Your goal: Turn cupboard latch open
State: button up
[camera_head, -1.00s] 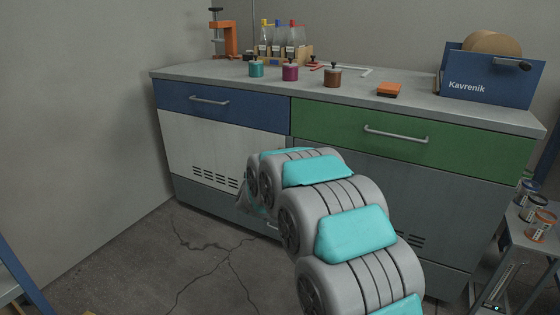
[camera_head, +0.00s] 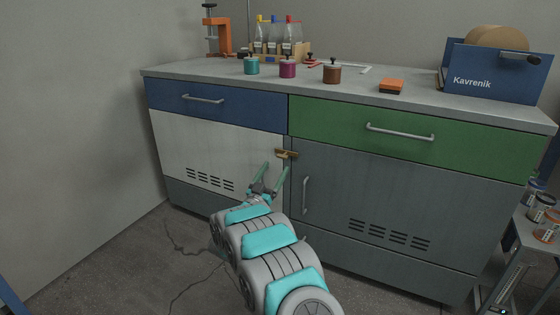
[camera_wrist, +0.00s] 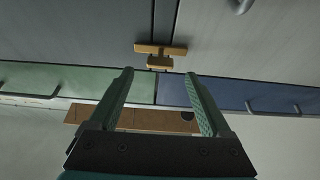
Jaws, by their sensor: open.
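The cupboard latch (camera_head: 287,154) is a small brass-coloured bar lying roughly level across the seam between the pale left door (camera_head: 200,150) and the grey right door (camera_head: 395,195), just below the drawers. In the wrist view, which is upside down, the latch (camera_wrist: 160,50) is a bar with a smaller block beside it, ahead of the fingertips. My gripper (camera_head: 275,168) is open and empty, below and slightly left of the latch in the head view. Its two green fingers (camera_wrist: 158,73) are spread wide in the wrist view, with the latch beyond the gap between them.
A blue drawer (camera_head: 215,107) and a green drawer (camera_head: 400,134) with bar handles sit above the doors. The right door's upright handle (camera_head: 306,195) is near my gripper. Jars, bottles and a blue Kavrenik box (camera_head: 490,75) stand on the bench top. A side trolley is at right.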

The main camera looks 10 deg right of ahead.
aim_at(280, 157)
jog(key=shift+x, duration=2.65)
jog(key=shift+c, duration=0.4)
grip_shut()
jog(key=shift+a+m, duration=0.1)
jog(key=shift+m, duration=0.4)
jog(key=m+g+b, duration=0.2)
jog(key=m+g, duration=0.1)
jog(key=m, duration=0.4)
jog(key=m+g+h+b, duration=0.1)
jog(key=m+g+b, duration=0.1)
jog(key=m, duration=0.5)
jog(key=m+g+h+b, duration=0.1)
jog(key=m+g+b, duration=0.1)
jog(key=m+g, duration=0.2)
jog(key=shift+w+a+r+m, duration=0.1)
jog(key=shift+r+m, duration=0.05)
jog(key=shift+m, duration=0.7)
jog(key=shift+w+r+m, duration=0.1)
jog(key=shift+r+m, duration=0.05)
jog(key=shift+m, duration=0.7)
jog(key=shift+s, duration=0.1)
